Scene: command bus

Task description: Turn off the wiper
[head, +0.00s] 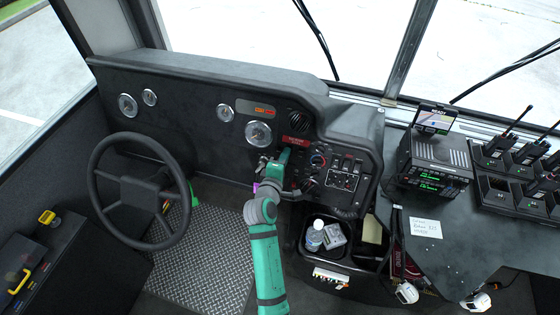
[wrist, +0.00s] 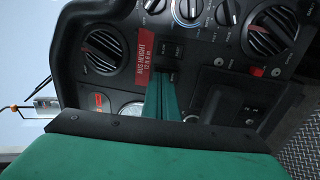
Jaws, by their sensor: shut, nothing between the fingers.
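The dark dashboard control panel (head: 345,165) carries knobs and switches. My gripper (head: 285,153) is at the panel's left part, and its shut green fingers also show in the wrist view (wrist: 164,80). They point at a pair of small black switches (wrist: 170,50) beside the red bus height label (wrist: 145,50). The fingertips overlap the lower switch in the picture; I cannot tell whether they touch it. No readable wiper label shows, so I cannot tell which control is the wiper's. The wiper arms show on the windshield, one in the middle (head: 318,38) and one at right (head: 505,72).
The steering wheel (head: 140,190) stands left of my arm. Round vents (wrist: 102,51) and knobs (wrist: 187,10) surround the switches. A bin with a bottle (head: 314,237) lies below the panel. A radio (head: 436,165) and handset chargers (head: 515,190) occupy the right.

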